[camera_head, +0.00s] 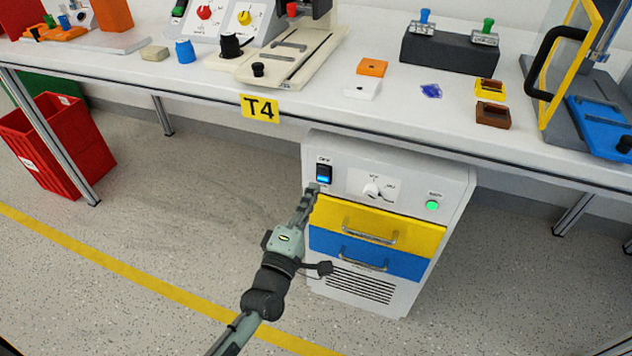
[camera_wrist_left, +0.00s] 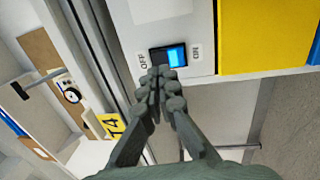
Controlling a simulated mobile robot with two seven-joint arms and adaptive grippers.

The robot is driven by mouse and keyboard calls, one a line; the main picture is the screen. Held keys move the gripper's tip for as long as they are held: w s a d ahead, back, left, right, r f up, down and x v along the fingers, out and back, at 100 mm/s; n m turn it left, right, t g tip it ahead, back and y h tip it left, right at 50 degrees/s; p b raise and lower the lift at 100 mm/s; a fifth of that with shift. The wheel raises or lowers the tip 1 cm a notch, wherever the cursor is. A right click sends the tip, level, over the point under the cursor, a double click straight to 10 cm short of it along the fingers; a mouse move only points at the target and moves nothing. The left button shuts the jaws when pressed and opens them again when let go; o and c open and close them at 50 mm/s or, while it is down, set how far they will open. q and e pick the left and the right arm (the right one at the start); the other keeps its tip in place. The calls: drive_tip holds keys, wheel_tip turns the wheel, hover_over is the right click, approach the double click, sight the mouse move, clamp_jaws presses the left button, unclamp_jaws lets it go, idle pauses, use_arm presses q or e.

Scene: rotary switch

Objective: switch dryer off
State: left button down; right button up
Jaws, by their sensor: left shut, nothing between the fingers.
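The dryer is a white cabinet (camera_head: 385,300) under the table, with a yellow drawer (camera_head: 380,226) and a blue drawer (camera_head: 365,256). Its switch (camera_head: 324,173) is at the upper left of the front panel. In the left wrist view the switch (camera_wrist_left: 169,56) is black with a lit blue part on the ON side; OFF is marked on the other side. My left gripper (camera_head: 313,190) is shut and empty, its fingertips just below the switch in the head view. In the left wrist view the fingertips (camera_wrist_left: 163,76) overlap the switch's edge; I cannot tell if they touch. My right gripper is out of view.
A white rotary knob (camera_head: 371,191) and a lit green button (camera_head: 432,205) sit right of the switch. The table edge with the yellow T4 label (camera_head: 259,108) overhangs above. A red crate (camera_head: 60,150) stands at the left. The floor in front is clear.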

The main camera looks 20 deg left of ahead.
sight(321, 172)
use_arm(q)
drive_tip(key=shift+w+r, duration=0.15)
drive_tip(key=shift+w, duration=1.3)
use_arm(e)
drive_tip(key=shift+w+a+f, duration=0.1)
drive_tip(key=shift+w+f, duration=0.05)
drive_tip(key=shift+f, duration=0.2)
use_arm(q)
drive_tip(key=shift+w+r, duration=0.1)
drive_tip(key=shift+r, duration=0.05)
